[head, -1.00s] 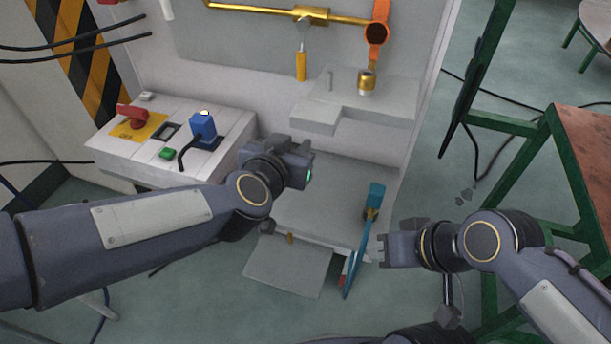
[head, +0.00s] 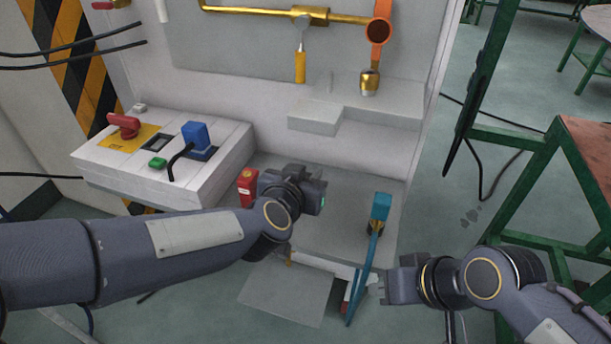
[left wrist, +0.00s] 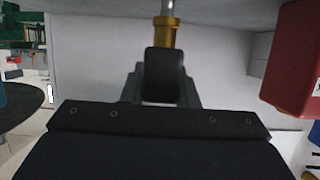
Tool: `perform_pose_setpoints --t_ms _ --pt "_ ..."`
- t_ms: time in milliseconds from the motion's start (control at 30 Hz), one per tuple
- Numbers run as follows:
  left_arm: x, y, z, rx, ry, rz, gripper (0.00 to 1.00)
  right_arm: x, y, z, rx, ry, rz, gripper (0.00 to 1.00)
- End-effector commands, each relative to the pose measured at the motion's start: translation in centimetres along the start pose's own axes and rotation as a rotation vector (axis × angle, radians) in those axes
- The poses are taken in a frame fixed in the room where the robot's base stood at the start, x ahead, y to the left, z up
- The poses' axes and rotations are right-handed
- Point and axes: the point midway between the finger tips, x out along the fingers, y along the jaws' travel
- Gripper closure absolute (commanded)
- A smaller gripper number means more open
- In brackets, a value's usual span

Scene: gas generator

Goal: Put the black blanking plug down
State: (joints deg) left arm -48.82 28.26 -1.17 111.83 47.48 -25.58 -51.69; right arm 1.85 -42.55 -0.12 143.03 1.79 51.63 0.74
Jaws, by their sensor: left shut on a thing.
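My left gripper (head: 318,196) is over the lower grey shelf (head: 350,235), below the upper ledge. In the left wrist view it is shut on the black blanking plug (left wrist: 163,75), a dark, rounded piece between the two fingers. A brass-coloured part (left wrist: 166,36) with a silver stem shows just beyond the plug; I cannot tell whether they touch. The plug is hidden in the head view. My right gripper (head: 388,282) is at the lower right, in front of the shelf; its jaw gap is not clear.
A red object (head: 247,187) stands just left of my left gripper. A blue-handled tool (head: 379,215) stands at the shelf's right. A brass fitting (head: 369,82) is on the upper ledge (head: 400,105). A control box (head: 165,165) is at left, a green-framed table (head: 590,150) at right.

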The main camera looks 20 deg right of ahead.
Motion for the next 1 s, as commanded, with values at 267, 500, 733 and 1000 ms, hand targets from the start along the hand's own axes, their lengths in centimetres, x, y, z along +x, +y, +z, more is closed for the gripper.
perform_pose_setpoints --t_ms 267,500,733,1000 --pt "0.1 0.0 0.3 0.001 -0.001 0.000 0.51 0.1 0.1 0.1 0.000 0.000 0.000 1.00" --pt "0.1 0.0 0.3 0.000 -0.001 0.000 0.51 0.1 0.1 0.1 0.000 0.000 0.000 1.00" --pt "-1.8 0.0 -0.4 0.001 -0.001 0.002 0.51 -0.8 -0.3 -0.4 0.000 0.000 0.000 1.00" --pt "-7.7 0.1 -0.6 0.000 0.000 0.002 0.51 -2.8 -1.3 -1.4 0.000 0.000 0.000 1.00"
